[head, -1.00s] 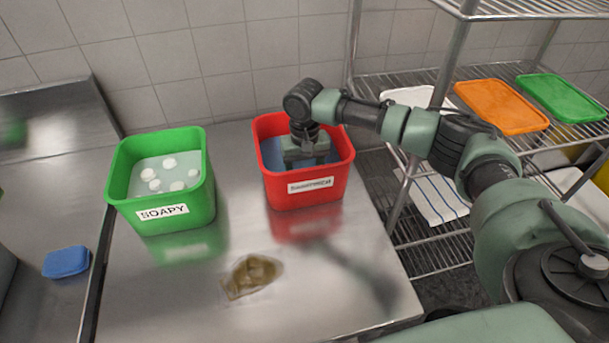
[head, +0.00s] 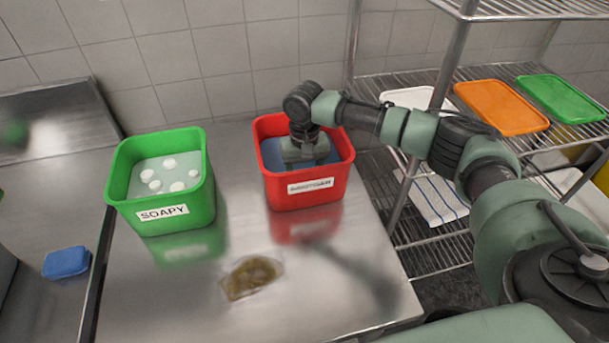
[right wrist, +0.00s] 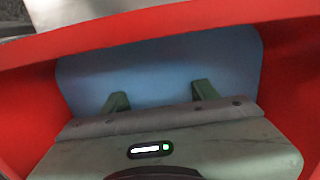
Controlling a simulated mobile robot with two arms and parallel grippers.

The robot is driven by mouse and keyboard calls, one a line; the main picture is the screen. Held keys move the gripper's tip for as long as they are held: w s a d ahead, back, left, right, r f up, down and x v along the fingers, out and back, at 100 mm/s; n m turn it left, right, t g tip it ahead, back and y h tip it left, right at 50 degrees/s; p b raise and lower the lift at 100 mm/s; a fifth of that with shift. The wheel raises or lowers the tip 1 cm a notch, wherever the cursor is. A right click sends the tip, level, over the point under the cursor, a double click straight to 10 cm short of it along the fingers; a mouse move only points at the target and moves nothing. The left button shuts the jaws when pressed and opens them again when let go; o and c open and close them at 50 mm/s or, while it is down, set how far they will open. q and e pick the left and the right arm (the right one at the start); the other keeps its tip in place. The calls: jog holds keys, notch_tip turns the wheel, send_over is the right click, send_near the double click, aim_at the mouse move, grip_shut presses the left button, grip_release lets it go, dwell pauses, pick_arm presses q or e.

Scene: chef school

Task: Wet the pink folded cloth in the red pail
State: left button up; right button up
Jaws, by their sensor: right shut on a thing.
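The red pail (head: 305,195) stands upright on the steel table with blue liquid (head: 272,153) inside and a label on its front. My right gripper (head: 308,162) points down inside the pail. In the right wrist view the fingers of the right gripper (right wrist: 160,98) reach into the blue liquid (right wrist: 160,65), between the red walls (right wrist: 285,60). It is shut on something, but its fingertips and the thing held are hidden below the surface. No pink shows in either view; the pink folded cloth is out of sight. My left gripper is not in view.
A green pail (head: 175,215) labelled SOAPY, with white foam blobs, stands left of the red pail. A brown spill (head: 250,278) lies on the table in front. A blue sponge (head: 67,262) lies at far left. A wire rack (head: 440,260) with boards stands at right.

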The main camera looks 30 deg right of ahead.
jog(key=shift+f, duration=0.35)
jog(key=shift+s+f+p, duration=0.15)
jog(key=shift+p, duration=0.4)
dwell(2.4)
notch_tip(320, 180, up, 7)
jog(key=p, duration=0.8)
jog(key=shift+r+p, duration=0.2)
jog(key=shift+p, duration=0.1)
jog(key=shift+f, duration=0.1)
dwell(0.3)
